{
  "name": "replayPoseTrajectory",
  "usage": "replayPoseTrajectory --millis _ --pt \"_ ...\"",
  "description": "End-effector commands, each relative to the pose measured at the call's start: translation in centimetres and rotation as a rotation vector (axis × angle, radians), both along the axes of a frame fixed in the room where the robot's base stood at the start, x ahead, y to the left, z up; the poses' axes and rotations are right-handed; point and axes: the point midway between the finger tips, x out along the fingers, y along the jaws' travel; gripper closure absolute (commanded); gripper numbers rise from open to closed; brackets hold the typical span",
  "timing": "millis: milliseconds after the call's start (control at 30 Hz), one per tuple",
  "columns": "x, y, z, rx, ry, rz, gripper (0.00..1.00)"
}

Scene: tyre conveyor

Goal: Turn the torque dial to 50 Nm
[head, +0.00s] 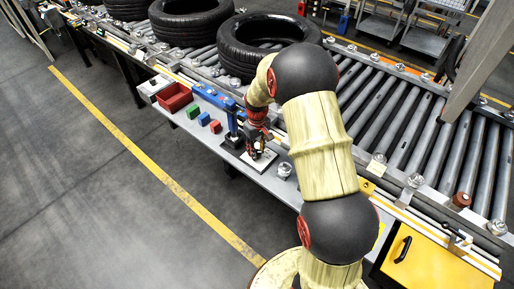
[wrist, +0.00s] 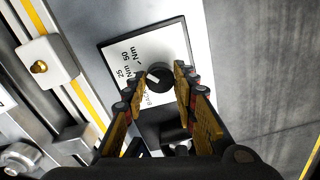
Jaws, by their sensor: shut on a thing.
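The torque dial is a black round knob (wrist: 160,84) with a white pointer mark, on a white panel (wrist: 115,50) printed with 25 Nm and 50 Nm labels. The pointer faces the left side, where the labels are; I cannot tell exactly which label it meets. My gripper (wrist: 161,72) has one finger on each side of the knob and is shut on it. In the head view my gripper (head: 258,139) is down at the white panel (head: 256,164) on the bench, and the knob is hard to make out there.
Green, blue and red blocks (head: 215,127) and a red bin (head: 174,97) lie further left on the bench. The roller conveyor (head: 385,117) with black tyres (head: 262,42) runs behind. A yellow drawer front (head: 418,262) is at the right.

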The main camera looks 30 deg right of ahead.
Motion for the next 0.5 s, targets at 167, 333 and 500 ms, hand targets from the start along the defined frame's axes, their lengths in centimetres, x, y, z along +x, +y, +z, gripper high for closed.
replayPoseTrajectory --millis 167,333,500 --pt "0.02 0.0 0.16 0.0 0.0 -0.108 0.97" --pt "0.03 0.0 0.09 0.0 -0.001 -0.178 0.97" --pt "0.05 -0.01 0.05 0.0 -0.001 -0.213 0.97"
